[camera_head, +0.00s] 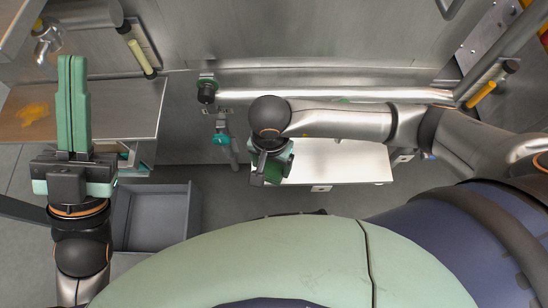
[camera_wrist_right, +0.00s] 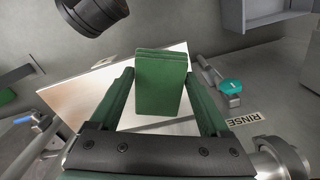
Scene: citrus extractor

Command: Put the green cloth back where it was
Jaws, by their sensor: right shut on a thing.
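The green cloth (camera_wrist_right: 160,82) is a folded dark green block in the right wrist view. It sits between the fingers of my right gripper (camera_wrist_right: 165,85), which is shut on it and holds it over a pale panel. In the head view my right gripper (camera_head: 271,172) points down near the left end of this panel, and the cloth is hard to tell from the green fingers. My left gripper (camera_head: 72,62) is at the far left, with its two long green fingers together and nothing visible between them.
The pale panel (camera_head: 340,163) lies below a long steel pipe (camera_head: 330,95). A teal-handled valve (camera_head: 221,138) is just left of my right gripper. A steel counter (camera_head: 125,105) with an orange smear is at left, with a grey bin (camera_head: 187,215) below. A RINSE label (camera_wrist_right: 243,120) shows near the valve.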

